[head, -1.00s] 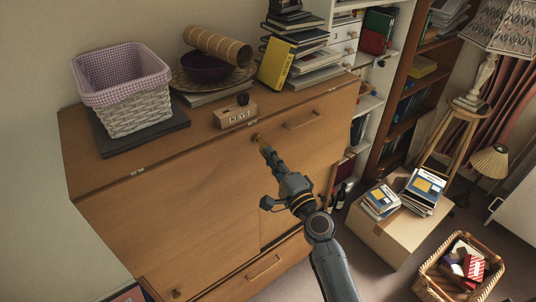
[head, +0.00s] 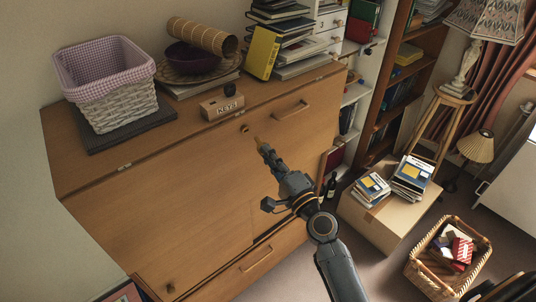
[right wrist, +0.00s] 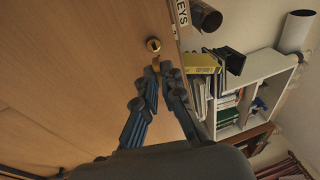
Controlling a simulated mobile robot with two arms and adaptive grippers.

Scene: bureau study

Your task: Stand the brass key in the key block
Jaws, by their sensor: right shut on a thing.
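My right gripper (head: 262,147) is shut on the brass key (head: 257,139), in front of the cabinet's front panel. The key is small and partly hidden by the fingers; in the right wrist view the key (right wrist: 157,62) shows at the fingertips, just below the round brass lock (right wrist: 153,45). In the head view the key's free end points toward the lock (head: 245,128), with a small gap apparent. The wooden key block (head: 222,108), lettered KEYS, sits on the cabinet top near its front edge, with a dark rounded thing (head: 230,91) at its top. My left gripper is not in view.
The cabinet top (head: 190,124) also holds a white basket (head: 115,105) on a dark board, a purple bowl (head: 194,58) with a rolled mat, and stacked books (head: 295,50) with a yellow one. A handle (head: 291,110) sticks out on the front panel.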

